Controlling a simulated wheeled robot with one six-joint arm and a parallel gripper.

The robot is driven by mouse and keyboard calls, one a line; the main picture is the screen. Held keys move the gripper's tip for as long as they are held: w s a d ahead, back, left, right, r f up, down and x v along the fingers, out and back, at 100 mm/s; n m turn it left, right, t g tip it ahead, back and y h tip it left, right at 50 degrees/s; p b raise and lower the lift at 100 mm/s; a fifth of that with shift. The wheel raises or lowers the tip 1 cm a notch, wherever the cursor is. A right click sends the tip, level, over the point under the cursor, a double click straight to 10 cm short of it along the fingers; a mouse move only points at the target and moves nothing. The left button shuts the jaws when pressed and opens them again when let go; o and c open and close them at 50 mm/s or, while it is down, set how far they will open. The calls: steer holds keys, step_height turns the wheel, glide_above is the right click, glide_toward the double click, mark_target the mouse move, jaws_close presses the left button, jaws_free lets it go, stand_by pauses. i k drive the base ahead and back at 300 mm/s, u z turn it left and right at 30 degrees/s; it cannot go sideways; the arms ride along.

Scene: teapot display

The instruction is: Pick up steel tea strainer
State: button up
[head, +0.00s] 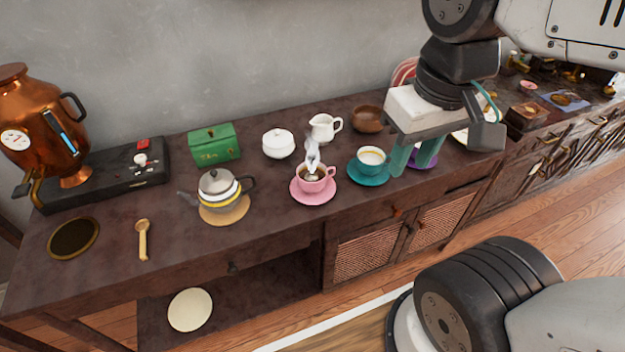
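I cannot make out a steel tea strainer for certain. A pale, wispy shape (312,154) rises from the pink cup (317,182); I cannot tell whether it is steam or a utensil. The pink cup stands on a pink saucer (300,197) near the counter's front edge. My gripper (411,165) hangs over the counter to the right of the teal cup, with its two teal fingers apart and nothing seen between them. It partly hides a purple saucer (428,161) and a pale dish (460,136) behind it.
The counter (150,275) holds a copper urn (45,125), green box (214,144), teapot (217,187), golden spoon (142,240), white sugar bowl (278,144), white jug (323,127), wooden bowl (368,119) and teal saucer (369,178).

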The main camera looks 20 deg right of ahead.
mark_target(310, 177)
steer(key=z, duration=0.05)
steer(key=k, duration=0.5)
steer(key=z, duration=1.7)
steer(key=i, duration=0.95)
steer(key=u, duration=1.8)
